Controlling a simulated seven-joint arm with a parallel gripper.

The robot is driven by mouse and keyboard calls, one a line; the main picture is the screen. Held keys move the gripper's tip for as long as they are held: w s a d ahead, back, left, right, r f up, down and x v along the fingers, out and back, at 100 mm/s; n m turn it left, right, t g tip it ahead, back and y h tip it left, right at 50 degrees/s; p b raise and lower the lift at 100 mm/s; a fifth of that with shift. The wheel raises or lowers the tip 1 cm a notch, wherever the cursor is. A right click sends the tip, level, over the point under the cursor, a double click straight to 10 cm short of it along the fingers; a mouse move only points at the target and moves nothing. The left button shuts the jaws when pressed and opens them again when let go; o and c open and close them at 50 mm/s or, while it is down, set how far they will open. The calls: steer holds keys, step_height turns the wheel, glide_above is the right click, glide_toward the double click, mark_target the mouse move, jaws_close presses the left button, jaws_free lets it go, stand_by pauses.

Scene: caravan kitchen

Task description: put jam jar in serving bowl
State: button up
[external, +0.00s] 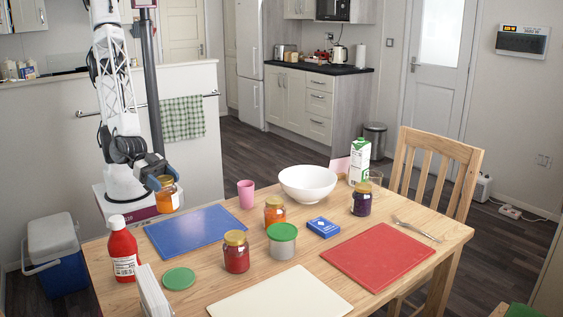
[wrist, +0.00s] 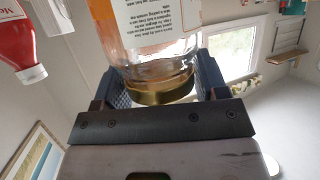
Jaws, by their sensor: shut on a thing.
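My gripper (external: 166,181) is shut on a glass jar with a gold lid and orange contents (external: 169,197), held in the air above the left end of the table. In the wrist view the jar (wrist: 150,40) sits between the two fingers of my gripper (wrist: 155,80), its gold lid toward the palm and part of a printed label showing. The white serving bowl (external: 307,182) stands upright at the table's back middle, well to the right of my gripper. Its inside is only partly visible. Other gold-lidded jars stand on the table: orange (external: 275,212), red (external: 236,254) and dark purple (external: 361,202).
A pink cup (external: 246,194) stands left of the bowl; a carton (external: 359,163) and a glass (external: 375,182) stand right. A green-lidded tin (external: 282,242) and blue box (external: 323,228) are in front. A red bottle (external: 122,250) stands left. The blue board (external: 198,231) is clear.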

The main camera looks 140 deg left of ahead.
steer(key=w+a+r+n+g+y, duration=0.1)
steer(key=w+a+n+y, duration=0.15)
steer(key=a, duration=0.65)
steer(key=w+a+r+n+g+y, duration=0.1)
steer(key=w+a, duration=0.2)
steer(key=a, duration=0.5)
steer(key=w+a+r+n+g+y, duration=0.1)
steer(key=w+a+n+y, duration=0.15)
steer(key=a, duration=0.65)
steer(key=s+a+r+n+g, duration=0.1)
steer(key=a+g, duration=0.1)
steer(key=a, duration=1)
steer(key=s+a+n+g+y, duration=0.1)
steer(key=s+a+n+g, duration=0.1)
steer(key=a, duration=1.1)
steer(key=shift+s+r, duration=0.3)
steer(key=shift+r, duration=0.05)
steer(key=shift+f, duration=0.1)
step_height(320, 180, down, 6)
steer(key=shift+f, duration=1.9)
steer(key=shift+f, duration=0.65)
